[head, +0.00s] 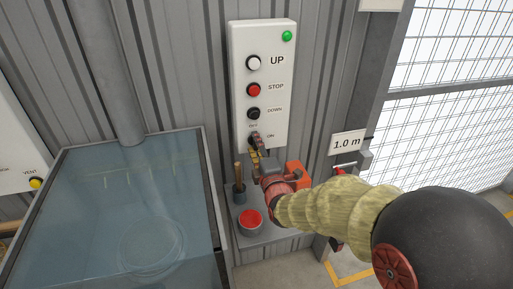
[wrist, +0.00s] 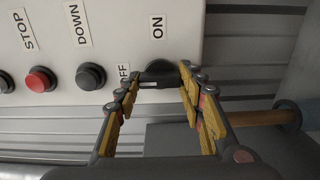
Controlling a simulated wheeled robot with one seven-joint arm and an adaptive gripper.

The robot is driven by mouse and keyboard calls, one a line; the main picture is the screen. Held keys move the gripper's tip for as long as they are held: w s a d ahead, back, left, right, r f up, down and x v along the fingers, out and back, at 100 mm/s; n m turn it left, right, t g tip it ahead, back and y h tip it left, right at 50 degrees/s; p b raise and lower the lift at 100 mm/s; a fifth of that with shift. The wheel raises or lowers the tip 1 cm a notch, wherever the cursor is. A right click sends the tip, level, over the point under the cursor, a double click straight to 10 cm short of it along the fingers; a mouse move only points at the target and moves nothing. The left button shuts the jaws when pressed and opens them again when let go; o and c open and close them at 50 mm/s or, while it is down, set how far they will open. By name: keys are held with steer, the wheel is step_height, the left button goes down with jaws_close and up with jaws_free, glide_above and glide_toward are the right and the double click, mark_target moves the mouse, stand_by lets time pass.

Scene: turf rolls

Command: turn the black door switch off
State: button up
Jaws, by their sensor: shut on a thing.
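The black door switch (head: 254,137) is a rotary knob at the bottom of the white control box, with an OFF label and an ON label beside it. In the wrist view the switch (wrist: 159,72) shows between the fingertips, with a short white mark near its lower left edge. ON is above it and OFF is to its left. My gripper (head: 256,150) reaches the switch from below in the head view. In the wrist view my gripper (wrist: 160,79) has its yellow-padded fingers closed on the knob's two sides. The fingers partly hide the knob and the OFF label.
Above the switch are the black DOWN (head: 253,113), red STOP (head: 253,90) and white UP (head: 253,63) buttons and a green lamp (head: 287,36). A red mushroom button (head: 250,218) sits below. A glass-topped case (head: 120,210) is left, a mesh door (head: 450,90) right.

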stand_by(0.4)
steer(key=o, duration=1.2)
steer(key=shift+s, duration=0.1)
steer(key=v, duration=1.1)
steer(key=shift+s+d, duration=0.1)
steer(key=shift+s, duration=0.25)
